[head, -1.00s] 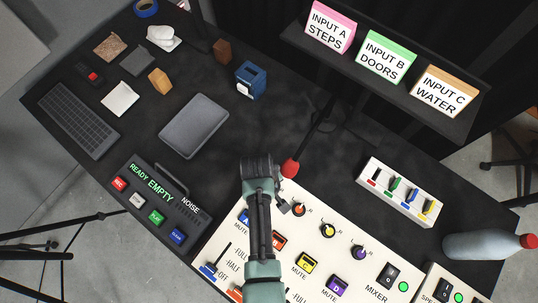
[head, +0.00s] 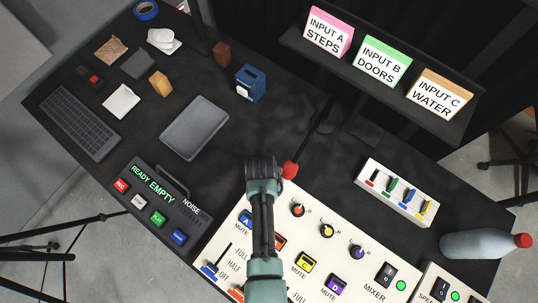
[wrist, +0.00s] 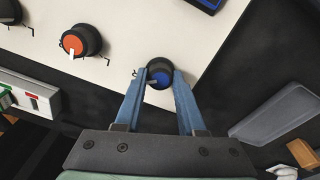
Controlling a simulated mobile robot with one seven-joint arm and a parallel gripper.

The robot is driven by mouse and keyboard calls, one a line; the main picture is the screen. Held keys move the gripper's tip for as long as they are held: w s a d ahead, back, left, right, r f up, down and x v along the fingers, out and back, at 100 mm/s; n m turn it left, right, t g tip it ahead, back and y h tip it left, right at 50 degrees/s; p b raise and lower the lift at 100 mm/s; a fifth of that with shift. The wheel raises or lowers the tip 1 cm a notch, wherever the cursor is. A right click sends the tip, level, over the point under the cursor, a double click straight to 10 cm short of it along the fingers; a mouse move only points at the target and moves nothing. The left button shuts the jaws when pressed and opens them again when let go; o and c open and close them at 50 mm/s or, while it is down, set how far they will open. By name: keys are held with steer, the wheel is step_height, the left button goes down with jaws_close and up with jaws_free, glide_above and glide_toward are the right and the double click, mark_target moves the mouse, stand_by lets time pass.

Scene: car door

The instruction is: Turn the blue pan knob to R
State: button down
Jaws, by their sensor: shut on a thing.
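The blue pan knob (wrist: 160,75) is a round dark knob with a blue cap on the white mixer panel (wrist: 120,75). In the wrist view my gripper (wrist: 160,84) has one finger on each side of it, closed on the knob. A greyish mark shows on the lower left of the cap; I cannot clearly read where the pointer stands. In the head view my gripper (head: 263,168) hangs over the panel's upper left corner, and my arm hides the blue knob and its R label.
Orange (head: 298,210), yellow (head: 326,231) and purple (head: 357,252) knobs run in a row to the right. A red ball (head: 290,170) is close beside my gripper. A grey tablet (head: 195,128) lies on the dark desk to the left.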

steer(key=shift+m, duration=0.5)
steer(key=c, duration=0.8)
jaws_free()
steer(key=r, duration=0.8)
steer(key=s+r, duration=0.1)
steer(key=r, duration=0.4)
steer(key=shift+a, duration=0.4)
